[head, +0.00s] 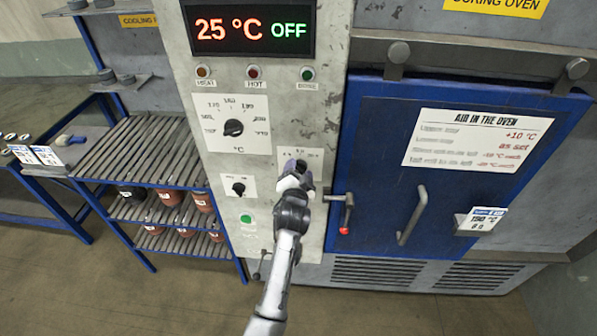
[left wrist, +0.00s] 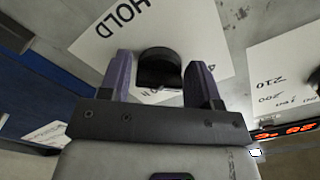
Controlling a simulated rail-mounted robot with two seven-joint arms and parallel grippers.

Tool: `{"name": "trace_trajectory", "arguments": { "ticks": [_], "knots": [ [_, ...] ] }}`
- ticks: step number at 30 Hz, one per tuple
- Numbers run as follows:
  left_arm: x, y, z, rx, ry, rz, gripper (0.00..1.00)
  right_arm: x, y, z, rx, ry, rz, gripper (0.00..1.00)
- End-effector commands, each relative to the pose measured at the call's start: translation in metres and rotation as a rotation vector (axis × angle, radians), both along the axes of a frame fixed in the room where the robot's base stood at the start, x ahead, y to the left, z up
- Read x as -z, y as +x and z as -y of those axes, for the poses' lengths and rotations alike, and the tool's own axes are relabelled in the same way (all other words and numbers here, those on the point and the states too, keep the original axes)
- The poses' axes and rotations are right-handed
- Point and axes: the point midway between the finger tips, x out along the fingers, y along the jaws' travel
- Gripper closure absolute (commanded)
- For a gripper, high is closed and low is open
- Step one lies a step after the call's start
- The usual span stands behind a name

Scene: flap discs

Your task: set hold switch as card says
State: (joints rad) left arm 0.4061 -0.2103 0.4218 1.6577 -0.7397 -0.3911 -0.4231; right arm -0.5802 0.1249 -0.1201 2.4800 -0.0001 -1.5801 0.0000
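The hold switch is a dark knob (left wrist: 160,68) on a white plate (left wrist: 105,38) lettered HOLD in the left wrist view. In the head view my left gripper (head: 297,172) is at this plate (head: 313,156) and hides the knob. In the left wrist view the fingers of my left gripper (left wrist: 160,80) stand open on either side of the knob, with narrow gaps seeming to show. A white card (head: 478,220) on the blue oven door shows about 150 °C with a smaller line below that is hard to read. My right gripper is not in view.
The temperature dial (head: 233,128) and a smaller knob (head: 238,188) are left of the gripper. A display (head: 249,30) reads 25 °C OFF. The door latch lever (head: 346,212) is close on the right. A shelf rack (head: 150,150) stands at left.

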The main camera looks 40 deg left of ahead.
Motion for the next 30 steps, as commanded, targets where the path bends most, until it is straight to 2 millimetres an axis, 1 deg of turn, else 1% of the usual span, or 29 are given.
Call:
{"name": "trace_trajectory", "arguments": {
  "ticks": [1, 4, 15, 19, 23, 30],
  "knots": [
    [0.000, 0.000, 0.000, 0.000, 0.000, 0.000, 0.38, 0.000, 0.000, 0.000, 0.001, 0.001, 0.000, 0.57],
    [0.000, 0.000, 0.000, 0.000, 0.001, -0.001, 0.29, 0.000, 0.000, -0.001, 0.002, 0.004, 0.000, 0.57],
    [0.000, 0.000, 0.000, 0.000, 0.005, -0.003, 0.29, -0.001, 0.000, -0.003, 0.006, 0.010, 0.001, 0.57],
    [-0.001, 0.000, -0.001, -0.001, 0.058, -0.041, 0.29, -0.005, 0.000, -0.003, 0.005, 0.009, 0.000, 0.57],
    [-0.005, 0.000, -0.001, 0.000, 0.211, -0.147, 0.29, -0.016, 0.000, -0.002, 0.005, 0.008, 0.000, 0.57],
    [-0.010, -0.001, -0.001, 0.002, 0.671, -0.463, 0.29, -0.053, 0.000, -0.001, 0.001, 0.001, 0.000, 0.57]
  ]
}}
